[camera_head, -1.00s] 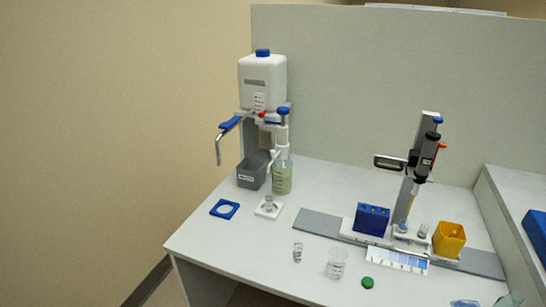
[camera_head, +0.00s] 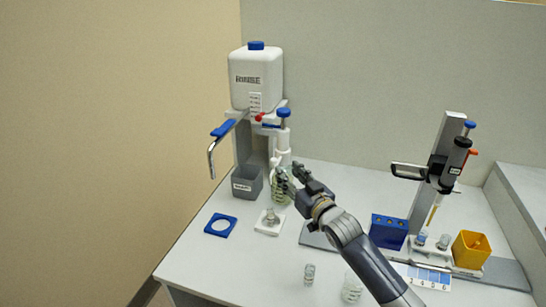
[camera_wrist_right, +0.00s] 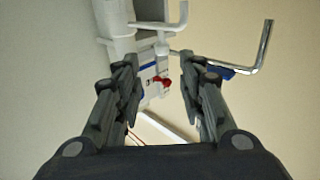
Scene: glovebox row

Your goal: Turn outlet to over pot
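The outlet (camera_head: 211,158) is a bent metal spout with a blue lever (camera_head: 223,128), on the left of the white RINSE container's stand. Its end points down, left of the grey labelled pot (camera_head: 247,185) and apart from it. The outlet (camera_wrist_right: 264,48) also shows at the upper right of the right wrist view, with the blue lever beside the right finger. In the wrist view the red knob (camera_wrist_right: 162,81) shows between the open fingers (camera_wrist_right: 158,62). My left gripper is not in view.
The RINSE container (camera_head: 256,82) stands above the pot. A blue rack (camera_head: 388,231), a pipette stand (camera_head: 437,165) and a yellow bin (camera_head: 471,250) are right of my arm. Small glassware stands near the front.

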